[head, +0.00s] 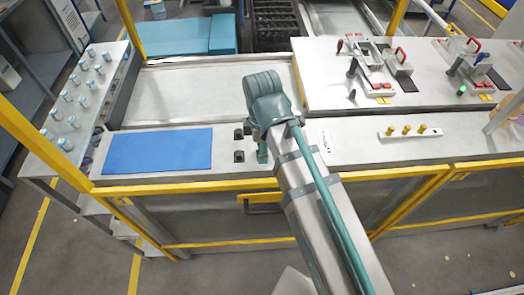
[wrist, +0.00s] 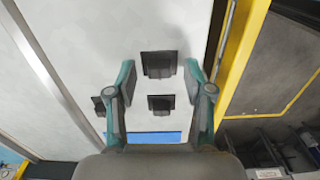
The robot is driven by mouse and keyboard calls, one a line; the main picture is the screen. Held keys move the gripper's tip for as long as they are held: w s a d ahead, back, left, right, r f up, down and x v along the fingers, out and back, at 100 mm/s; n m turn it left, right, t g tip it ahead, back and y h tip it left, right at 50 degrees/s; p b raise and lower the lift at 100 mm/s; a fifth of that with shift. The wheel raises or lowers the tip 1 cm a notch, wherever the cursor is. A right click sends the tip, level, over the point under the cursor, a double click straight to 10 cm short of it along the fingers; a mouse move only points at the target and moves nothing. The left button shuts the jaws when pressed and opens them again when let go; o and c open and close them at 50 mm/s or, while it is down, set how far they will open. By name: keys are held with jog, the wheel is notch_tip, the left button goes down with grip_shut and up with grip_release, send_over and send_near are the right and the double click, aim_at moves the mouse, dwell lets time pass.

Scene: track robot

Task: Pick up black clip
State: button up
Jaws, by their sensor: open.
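Several small black clips lie on the light bench top. In the wrist view one clip (wrist: 159,64) shows between my fingertips, a second clip (wrist: 161,104) is just below it, and a third clip (wrist: 98,105) is outside the left finger. My gripper (wrist: 160,66) is open and points down over the bench, with nothing held. In the head view two clips show left of my gripper (head: 262,153), a far one (head: 239,134) and a near one (head: 239,156). The clip between the fingers is hidden there behind my gripper. Height above it is hard to tell.
A blue mat (head: 157,151) lies left of the clips. A yellow rail (head: 200,186) runs along the bench's front edge, close to my right finger in the wrist view.

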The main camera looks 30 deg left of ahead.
jog(key=shift+f, duration=0.1)
jog(key=c, duration=0.8)
jog(key=shift+c, duration=0.2)
